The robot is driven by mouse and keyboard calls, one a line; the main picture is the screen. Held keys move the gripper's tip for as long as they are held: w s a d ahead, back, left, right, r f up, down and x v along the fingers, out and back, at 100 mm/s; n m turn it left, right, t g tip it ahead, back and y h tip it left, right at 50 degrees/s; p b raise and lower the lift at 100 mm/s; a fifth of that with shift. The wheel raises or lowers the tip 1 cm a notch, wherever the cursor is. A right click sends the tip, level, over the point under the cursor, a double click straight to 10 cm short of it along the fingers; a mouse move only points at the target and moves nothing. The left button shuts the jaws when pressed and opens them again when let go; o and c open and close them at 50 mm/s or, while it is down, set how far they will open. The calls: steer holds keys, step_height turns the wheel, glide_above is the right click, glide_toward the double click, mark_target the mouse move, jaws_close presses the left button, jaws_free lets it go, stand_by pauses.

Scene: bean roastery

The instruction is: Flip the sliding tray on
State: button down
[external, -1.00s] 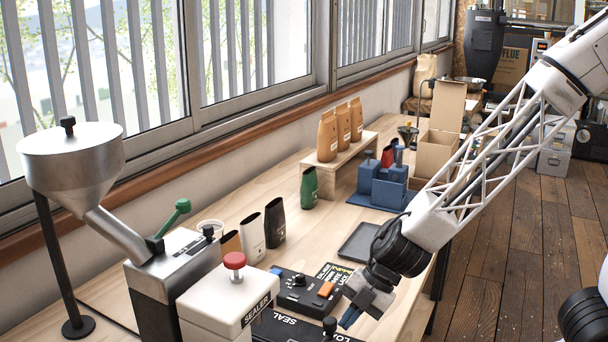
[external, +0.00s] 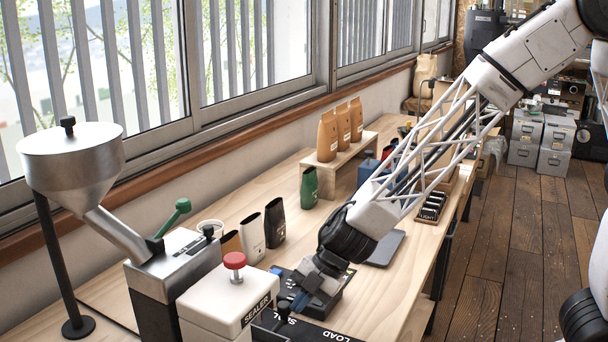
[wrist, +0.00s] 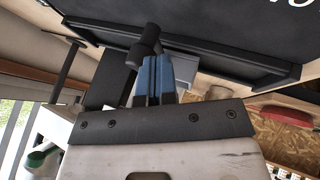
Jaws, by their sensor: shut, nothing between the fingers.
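The white sealer (external: 215,305) with a red button on top stands at the front. Beside it is a dark base plate (external: 315,332) lettered SEAL and LOAD. The sliding tray's black knob (external: 283,309) stands near the SEAL end, close to the sealer. The tray itself is mostly hidden. My gripper (external: 298,304) is low over the plate, its blue fingers shut and empty, just right of the knob. In the wrist view, the fingers (wrist: 154,70) are together against or right beside the black knob (wrist: 148,42); exact contact is unclear.
A control box (external: 335,298) sits behind my gripper, partly covered. Dark, white and brown bags (external: 250,237) stand to the left. A flat dark tray (external: 385,250) lies behind my arm. A steel hopper (external: 72,160) rises at the left. Bare tabletop lies at the right front.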

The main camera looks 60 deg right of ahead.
steer(key=w, duration=1.5)
steer(key=shift+w, duration=0.35)
steer(key=shift+s, duration=0.1)
steer(key=shift+s+d, duration=0.15)
steer(key=shift+s, duration=0.65)
steer(key=shift+s+d, duration=0.1)
steer(key=shift+s, duration=0.7)
steer(key=v, duration=1)
steer(key=shift+s, duration=0.45)
steer(key=shift+d+r, duration=0.1)
steer(key=shift+r, duration=0.05)
